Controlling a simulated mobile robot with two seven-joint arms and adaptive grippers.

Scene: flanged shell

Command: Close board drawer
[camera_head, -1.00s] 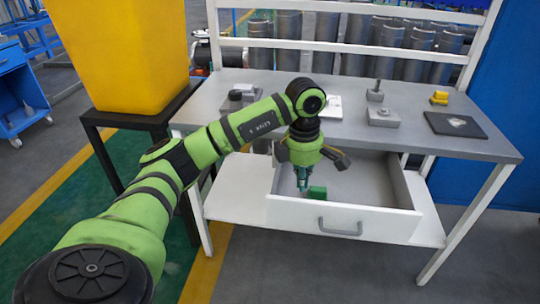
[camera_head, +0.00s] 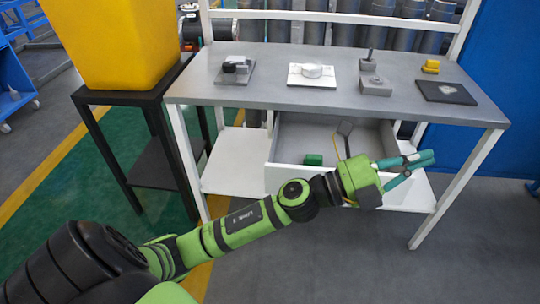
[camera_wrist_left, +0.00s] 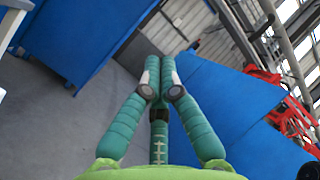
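The white board drawer (camera_head: 283,178) under the grey workbench stands pulled out in the head view. A small green block (camera_head: 313,160) lies inside it. My left arm crosses in front of the drawer and hides much of its front panel and its handle. My left gripper (camera_head: 428,159) points right, near the drawer's right front corner; whether it touches the drawer I cannot tell. Its teal fingers meet or nearly meet at the tips in the left wrist view (camera_wrist_left: 160,66), with nothing seen between them. My right gripper is not in view.
The workbench top (camera_head: 265,95) carries several small parts and a dark plate (camera_head: 446,92). A yellow bin (camera_head: 120,40) stands on a black stand at the left. A blue panel (camera_head: 510,90) is at the right. The floor in front is clear.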

